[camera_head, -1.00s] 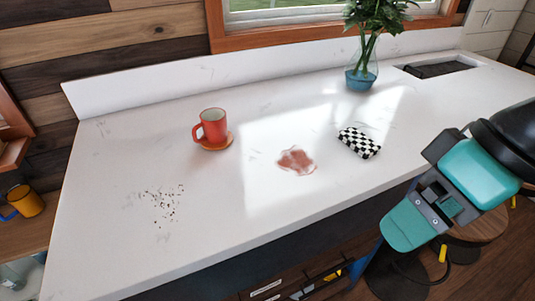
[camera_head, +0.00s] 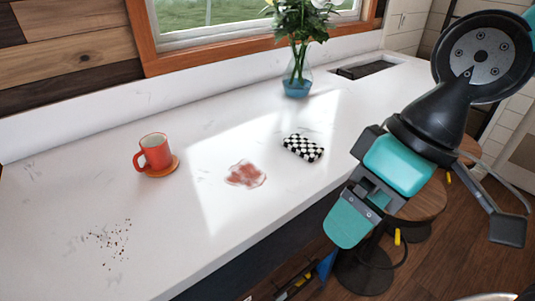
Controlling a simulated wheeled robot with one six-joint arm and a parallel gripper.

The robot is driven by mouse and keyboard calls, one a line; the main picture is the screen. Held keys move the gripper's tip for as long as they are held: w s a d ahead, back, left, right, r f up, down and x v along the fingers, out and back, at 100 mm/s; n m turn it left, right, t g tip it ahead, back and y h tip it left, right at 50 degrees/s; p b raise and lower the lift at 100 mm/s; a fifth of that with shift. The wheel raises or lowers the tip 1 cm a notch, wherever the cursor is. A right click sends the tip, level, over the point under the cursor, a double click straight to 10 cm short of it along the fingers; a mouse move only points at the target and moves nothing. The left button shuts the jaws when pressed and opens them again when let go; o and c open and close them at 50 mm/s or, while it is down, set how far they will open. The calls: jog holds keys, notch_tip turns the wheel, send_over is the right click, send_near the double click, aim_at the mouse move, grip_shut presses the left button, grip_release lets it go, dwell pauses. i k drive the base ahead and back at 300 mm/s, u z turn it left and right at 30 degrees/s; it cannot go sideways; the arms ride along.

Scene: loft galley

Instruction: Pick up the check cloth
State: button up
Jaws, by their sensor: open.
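The check cloth (camera_head: 303,148) is a small folded black-and-white checkered pad lying flat on the white counter, right of the middle of the view. My gripper (camera_head: 350,205) is at the right, beside the counter's front edge, in front and to the right of the cloth and apart from it. It is open and nothing shows between its jaws. The cloth is fully in view.
A reddish spill (camera_head: 246,174) lies left of the cloth, and dark crumbs (camera_head: 112,240) lie at front left. A flower vase (camera_head: 297,79) stands behind. A round stool (camera_head: 418,198) is below the counter.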

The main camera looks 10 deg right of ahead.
aim_at(310, 152)
jog(key=z, duration=2.1)
jog(key=i, duration=1.35)
jog(key=u, duration=3.65)
